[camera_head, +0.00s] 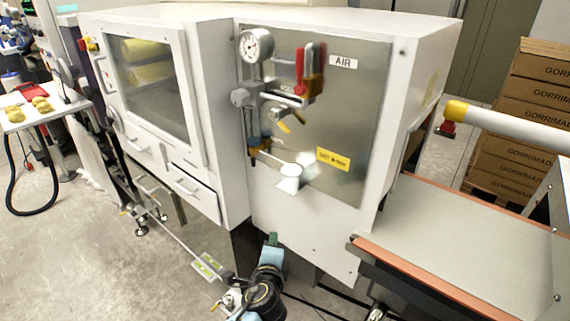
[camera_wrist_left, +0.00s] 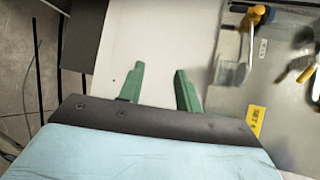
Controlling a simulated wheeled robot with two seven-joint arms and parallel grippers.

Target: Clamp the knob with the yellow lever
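A silver fitting (camera_head: 275,95) with a round grey knob (camera_head: 240,97) at its left sits on the steel panel below a pressure gauge (camera_head: 256,45). A yellow lever (camera_head: 285,127) hangs under the fitting and points down to the right. A yellow-ended lever also shows at the right edge of the left wrist view (camera_wrist_left: 307,74), partly cut off. My left gripper (camera_head: 273,239) is low in front of the cabinet, below and clear of the fitting. Its green fingers (camera_wrist_left: 159,82) stand apart with nothing between them. My right gripper is not in view.
Stacked cartons (camera_head: 530,110) stand behind.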

